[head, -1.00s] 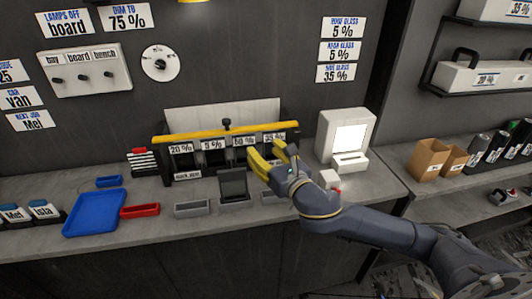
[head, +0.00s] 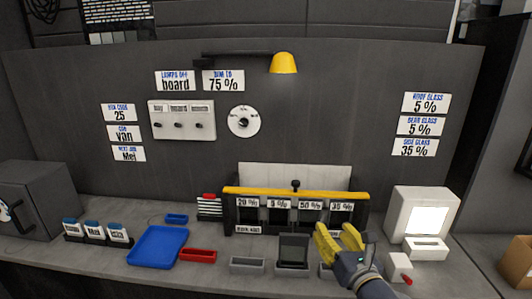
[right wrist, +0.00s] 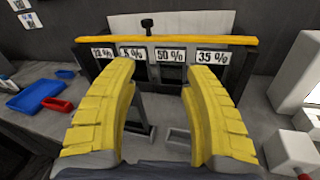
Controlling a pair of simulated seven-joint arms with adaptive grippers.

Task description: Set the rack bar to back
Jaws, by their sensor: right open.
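The rack (head: 230,214) stands against the back panel, with a yellow bar (head: 275,193) across its top front. It also shows in the right wrist view, where the yellow bar (right wrist: 180,40) runs across the top. Slots labelled 20 %, 5 %, 50 % and 35 % sit below the bar. A black knob (head: 295,185) stands at the bar's middle. My right gripper (head: 339,236) is open and empty, with yellow fingers spread in front of the rack's lower right part. The fingers look apart from the bar and partly cover the slots. My left gripper is not in view.
Small grey trays (head: 247,265) and a dark stand (head: 293,252) sit before the rack. Blue (head: 158,247) and red (head: 198,255) trays lie left. A white device (head: 422,213) stands right. A yellow lamp (head: 283,63) hangs above.

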